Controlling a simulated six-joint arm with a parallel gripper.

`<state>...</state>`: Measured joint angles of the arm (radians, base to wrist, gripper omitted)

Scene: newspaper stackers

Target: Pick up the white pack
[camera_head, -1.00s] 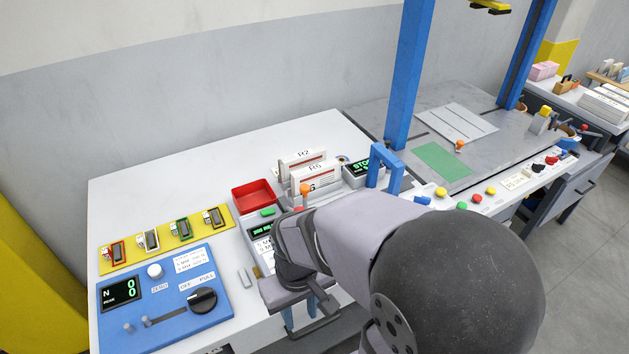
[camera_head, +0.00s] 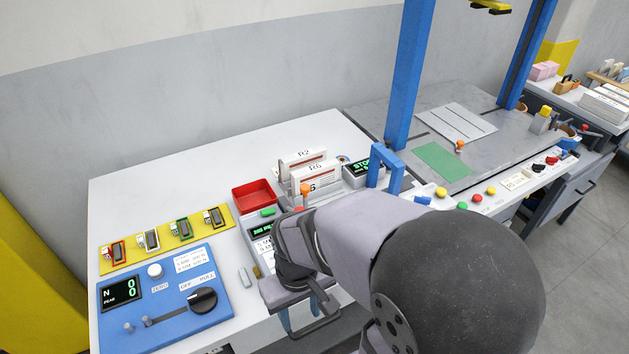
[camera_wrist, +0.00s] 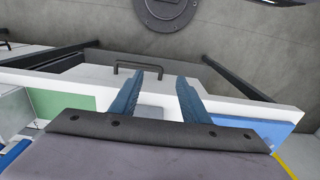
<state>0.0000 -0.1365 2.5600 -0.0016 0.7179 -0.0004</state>
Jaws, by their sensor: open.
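Several small packs sit in a row on a yellow strip (camera_head: 133,257) at the left of the white bench, each with a differently coloured surround. The one with a white surround (camera_head: 150,241) is second from the left; I take it as the white pack. My gripper (camera_head: 300,324) is open and points down at the bench's front edge, to the right of and nearer than the strip. Its blue fingers are partly hidden by my wrist. In the wrist view the open fingers (camera_wrist: 160,80) have nothing between them, and the white pack is not seen.
A blue panel (camera_head: 135,323) with a black knob and display lies in front of the strip. A red tray (camera_head: 254,195), upright white cards (camera_head: 316,178) and a blue arch (camera_head: 387,163) stand behind my gripper. A drawer handle (camera_wrist: 137,66) shows below. The bench's back left is clear.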

